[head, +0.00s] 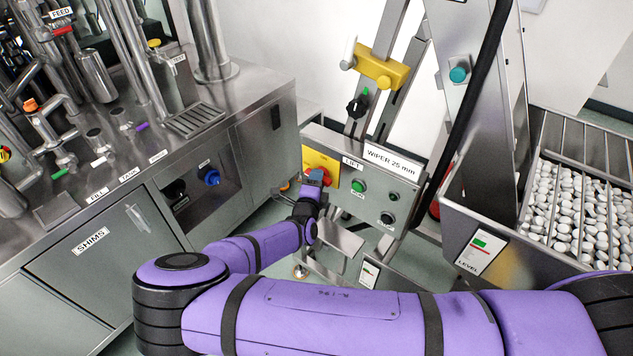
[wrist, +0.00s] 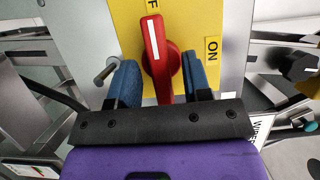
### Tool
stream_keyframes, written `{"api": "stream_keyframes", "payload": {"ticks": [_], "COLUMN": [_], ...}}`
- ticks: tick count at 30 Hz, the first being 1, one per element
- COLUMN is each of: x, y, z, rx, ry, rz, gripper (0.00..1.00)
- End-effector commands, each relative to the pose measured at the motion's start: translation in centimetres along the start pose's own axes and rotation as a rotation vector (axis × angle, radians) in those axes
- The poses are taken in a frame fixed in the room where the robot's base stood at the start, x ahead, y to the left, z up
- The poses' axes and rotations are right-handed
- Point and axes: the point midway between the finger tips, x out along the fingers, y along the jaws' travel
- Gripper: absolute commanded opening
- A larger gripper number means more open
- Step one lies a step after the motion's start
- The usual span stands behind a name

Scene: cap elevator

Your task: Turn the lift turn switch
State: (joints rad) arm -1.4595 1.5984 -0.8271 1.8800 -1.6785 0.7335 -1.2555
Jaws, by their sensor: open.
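The lift turn switch is a red handle (wrist: 154,50) with a white stripe, on a yellow plate (wrist: 202,22) marked ON on the right and partly hidden lettering at the top. The handle tilts slightly left from upright in the wrist view. My gripper (wrist: 161,66) is open, its blue fingers on either side of the handle; I cannot tell if either touches it. In the head view my gripper (head: 315,181) is at the yellow plate (head: 321,160) on the left of the LIFT panel (head: 378,205) and hides most of the switch.
A green button (head: 359,185) and a black knob (head: 387,218) sit right of the switch on the panel. A grey metal post (wrist: 105,71) stands close to my left finger.

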Motion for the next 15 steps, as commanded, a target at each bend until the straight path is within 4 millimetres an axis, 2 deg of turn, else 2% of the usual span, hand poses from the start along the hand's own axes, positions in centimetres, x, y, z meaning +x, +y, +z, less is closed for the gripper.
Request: {"api": "stream_keyframes", "payload": {"ticks": [5,9,11,15], "x": [0.0,-0.01,-0.01,-0.02], "y": [0.0,-0.01,0.0,0.0], "z": [0.0,0.01,0.0,0.0], "rx": [0.0,0.0,0.0,0.001], "ry": [0.0,0.0,0.0,0.0], "rz": [0.0,0.0,0.0,0.0], "gripper": [0.45,0.12,0.0,0.0]}}
